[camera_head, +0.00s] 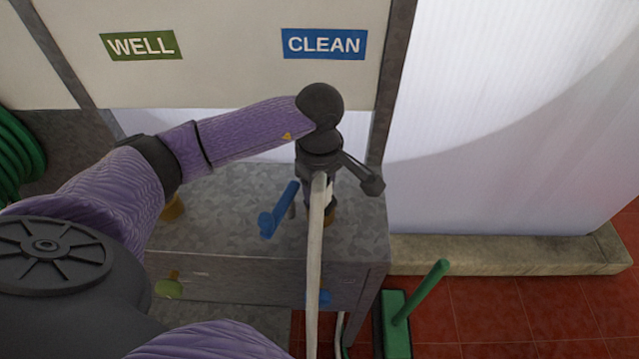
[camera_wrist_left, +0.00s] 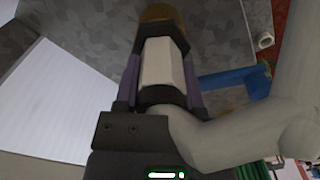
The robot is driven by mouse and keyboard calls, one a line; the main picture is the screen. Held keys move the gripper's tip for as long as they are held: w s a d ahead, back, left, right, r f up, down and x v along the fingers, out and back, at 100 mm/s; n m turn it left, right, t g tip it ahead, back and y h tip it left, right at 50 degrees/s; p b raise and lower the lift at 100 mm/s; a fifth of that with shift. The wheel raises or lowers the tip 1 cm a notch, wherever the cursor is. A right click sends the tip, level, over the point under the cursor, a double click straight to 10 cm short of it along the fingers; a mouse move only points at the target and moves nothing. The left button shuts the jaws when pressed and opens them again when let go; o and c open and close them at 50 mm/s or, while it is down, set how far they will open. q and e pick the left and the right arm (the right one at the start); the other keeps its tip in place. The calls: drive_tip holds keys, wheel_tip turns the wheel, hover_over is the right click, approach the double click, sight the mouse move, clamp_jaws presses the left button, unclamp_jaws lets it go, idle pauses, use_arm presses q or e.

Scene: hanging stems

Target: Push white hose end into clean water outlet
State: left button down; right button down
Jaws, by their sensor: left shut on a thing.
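My left gripper (camera_head: 318,190) is shut on the white hose end (camera_wrist_left: 162,66), which shows between its fingers in the left wrist view. The white hose (camera_head: 315,265) bends out of the grip and hangs down toward the front. The brass clean water outlet (camera_wrist_left: 158,13) lies straight ahead of the hose end, in line with it. A dark collar sits between them. I cannot tell whether the end is inside the outlet or only against it. In the head view the gripper mostly hides the outlet (camera_head: 331,217), below the blue CLEAN sign (camera_head: 325,44). My right gripper is not in view.
A blue lever (camera_head: 277,213) stands just left of the gripper. The green WELL sign (camera_head: 141,44) is further left, with another brass fitting (camera_head: 173,207) below it. A green-handled tool (camera_head: 421,292) stands at the lower right. A green coiled hose (camera_head: 14,155) hangs at far left.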

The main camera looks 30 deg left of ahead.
use_arm(q)
drive_tip(key=shift+f, duration=0.1)
drive_tip(key=shift+c, duration=0.5)
unclamp_jaws()
